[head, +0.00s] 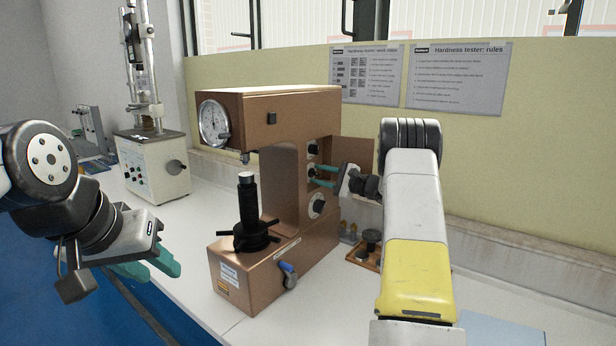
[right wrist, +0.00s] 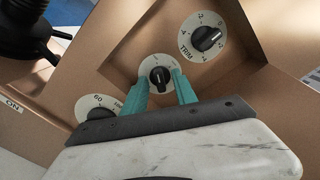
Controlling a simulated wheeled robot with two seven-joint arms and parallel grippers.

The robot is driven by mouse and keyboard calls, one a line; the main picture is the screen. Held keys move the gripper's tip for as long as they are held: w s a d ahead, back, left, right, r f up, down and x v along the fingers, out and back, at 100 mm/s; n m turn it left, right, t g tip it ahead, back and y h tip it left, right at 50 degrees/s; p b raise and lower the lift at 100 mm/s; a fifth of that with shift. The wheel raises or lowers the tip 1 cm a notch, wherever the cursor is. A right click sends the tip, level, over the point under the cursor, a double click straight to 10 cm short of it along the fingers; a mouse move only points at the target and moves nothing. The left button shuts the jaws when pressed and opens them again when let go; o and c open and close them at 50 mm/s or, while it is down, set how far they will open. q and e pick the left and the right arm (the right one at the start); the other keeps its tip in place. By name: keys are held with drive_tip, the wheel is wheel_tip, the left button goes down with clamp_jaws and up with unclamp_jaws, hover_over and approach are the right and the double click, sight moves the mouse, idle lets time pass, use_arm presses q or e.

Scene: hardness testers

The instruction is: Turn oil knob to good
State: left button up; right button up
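The brown hardness tester (head: 275,110) stands on the bench, with several dials in its side recess. In the right wrist view, the middle dial has a black knob (right wrist: 159,75) and a white scale whose name I cannot read. A knob marked TRIM (right wrist: 206,39) is up and to the right, and a dial marked 60 (right wrist: 97,107) is partly hidden at lower left. My right gripper (right wrist: 161,78) is open, with its teal fingers on either side of the middle knob and gaps showing; contact is unclear. My left gripper (head: 156,268) is open and empty, left of the tester.
A pale testing machine (head: 152,168) stands behind left. A wooden block with a dark piece (head: 368,249) lies right of the tester.

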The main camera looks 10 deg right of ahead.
clamp_jaws()
drive_tip(key=shift+m, duration=0.3)
drive_tip(key=m, duration=1.1)
idle(0.6)
unclamp_jaws()
